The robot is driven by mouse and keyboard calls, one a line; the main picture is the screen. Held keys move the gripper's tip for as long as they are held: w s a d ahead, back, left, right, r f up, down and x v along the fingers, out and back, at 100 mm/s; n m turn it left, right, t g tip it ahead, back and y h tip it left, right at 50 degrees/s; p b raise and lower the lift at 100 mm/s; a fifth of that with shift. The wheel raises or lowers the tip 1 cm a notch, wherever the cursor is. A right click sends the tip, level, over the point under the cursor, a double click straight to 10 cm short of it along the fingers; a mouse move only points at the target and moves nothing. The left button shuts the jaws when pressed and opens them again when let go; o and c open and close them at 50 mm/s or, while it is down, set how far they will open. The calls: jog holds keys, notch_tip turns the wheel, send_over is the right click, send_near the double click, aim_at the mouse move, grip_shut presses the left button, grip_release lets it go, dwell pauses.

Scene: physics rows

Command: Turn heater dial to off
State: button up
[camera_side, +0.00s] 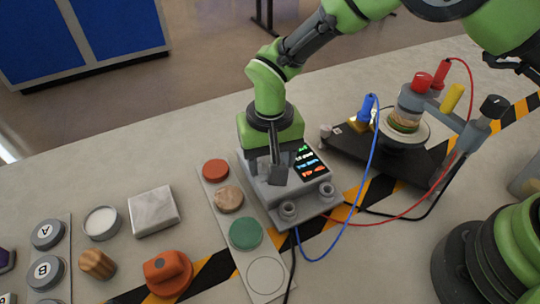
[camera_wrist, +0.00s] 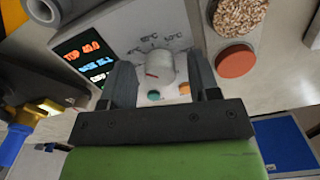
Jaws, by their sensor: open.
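The heater (camera_side: 262,195) is a grey box with a lit display (camera_side: 309,162) and two round sockets on its front. My gripper (camera_side: 278,170) points down over it, jaws open. In the wrist view, the heater dial (camera_wrist: 160,68) is a pale round knob with a red pointer mark. My fingers stand on either side of the dial, with gaps visible; I cannot tell whether either touches it. Temperature labels are printed around the dial, too small to read surely. A green dot and an orange dot (camera_wrist: 185,88) lie beside it. In the side view the fingers hide the dial.
A strip with a red disc (camera_side: 216,169), a grainy disc (camera_side: 229,199) and a green disc (camera_side: 246,234) lies left of the heater. A black stand (camera_side: 350,145) with red and blue cables is at right. The blue cable (camera_side: 372,170) loops close to the heater's right.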

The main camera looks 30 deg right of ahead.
jog(key=c, duration=0.9)
jog(key=shift+c, duration=0.2)
jog(key=n, duration=0.4)
jog(key=shift+n, duration=2.4)
jog(key=o, duration=0.9)
